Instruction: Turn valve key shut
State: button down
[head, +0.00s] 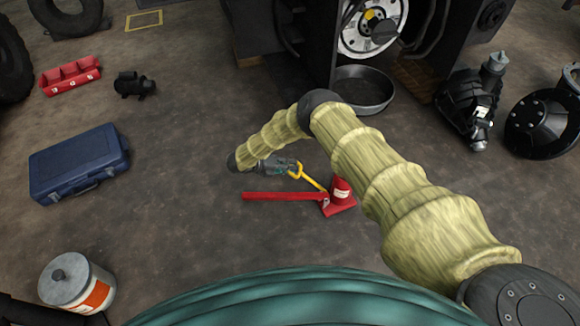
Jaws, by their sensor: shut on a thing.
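A yellow key-like bar with a loop at its upper end (312,183) slants down to a red jack (341,195) on the floor in the middle of the head view. I take it for the valve key. My gripper (293,168) comes in from the left and is shut on the loop end of the yellow bar. The bar's lower end meets the jack near its base; how it joins there is too small to tell. A long red bar (280,196) runs left from the jack, just below my gripper. The fingertips are small and partly hidden.
A blue case (78,163) and red tray (70,76) stand left, a white canister (77,284) front left, black machine parts (470,105) right. Floor between case and jack is clear.

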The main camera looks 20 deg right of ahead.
dwell(0.4)
jog(key=c, duration=1.5)
grip_release()
jog(key=shift+o, duration=0.2)
jog(key=v, duration=1.2)
notch_tip(320, 180, up, 15)
jog(key=p, duration=1.2)
jog(key=shift+f, duration=0.1)
